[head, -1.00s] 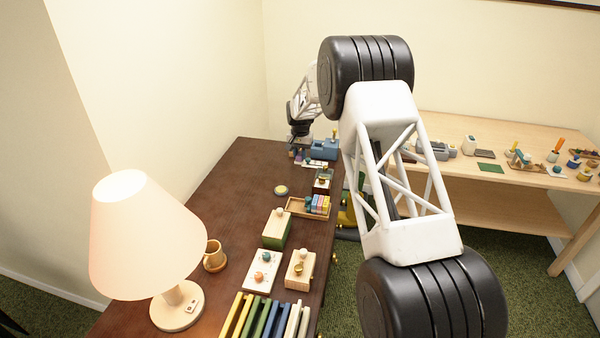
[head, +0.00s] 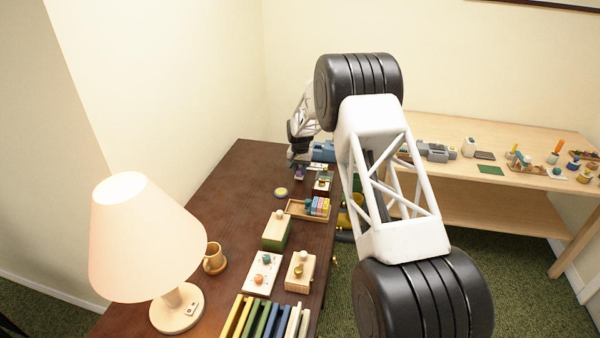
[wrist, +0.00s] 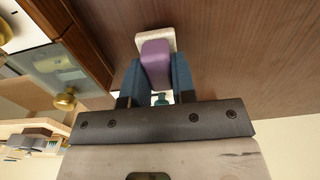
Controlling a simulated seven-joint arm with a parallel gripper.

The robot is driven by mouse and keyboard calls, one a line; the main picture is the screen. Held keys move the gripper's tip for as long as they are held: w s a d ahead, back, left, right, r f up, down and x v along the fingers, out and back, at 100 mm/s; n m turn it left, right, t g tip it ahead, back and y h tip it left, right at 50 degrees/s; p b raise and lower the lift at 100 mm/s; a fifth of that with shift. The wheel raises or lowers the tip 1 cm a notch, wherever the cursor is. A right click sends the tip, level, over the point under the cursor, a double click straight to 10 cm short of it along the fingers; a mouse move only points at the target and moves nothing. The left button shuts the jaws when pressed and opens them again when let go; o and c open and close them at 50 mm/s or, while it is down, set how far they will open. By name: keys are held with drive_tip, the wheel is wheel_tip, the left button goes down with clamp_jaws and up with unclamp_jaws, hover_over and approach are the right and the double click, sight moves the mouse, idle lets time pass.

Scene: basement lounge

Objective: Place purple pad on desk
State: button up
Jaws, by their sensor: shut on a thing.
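The purple pad (wrist: 156,62) is a small block with a pale white layer at its far end. It sits between the blue fingers of my gripper (wrist: 157,76) in the wrist view, and the gripper is shut on it. In the head view my gripper (head: 299,168) is over the far part of the dark brown desk (head: 225,180), near its right edge. The pad shows there only as a tiny purple patch. I cannot tell whether it touches the desk.
A small box with a knob (head: 322,182) stands close right of my gripper. A round yellow-topped disc (head: 281,192) and a wooden tray of coloured blocks (head: 296,209) lie nearer. A lamp (head: 145,235) and mug (head: 213,257) stand at front left. The desk's left middle is clear.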

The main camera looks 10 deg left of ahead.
sight(300, 168)
drive_tip(key=shift+f, duration=0.65)
drive_tip(key=shift+f, duration=0.1)
drive_tip(key=o, duration=0.9)
wheel_tip(300, 168, up, 12)
idle(0.7)
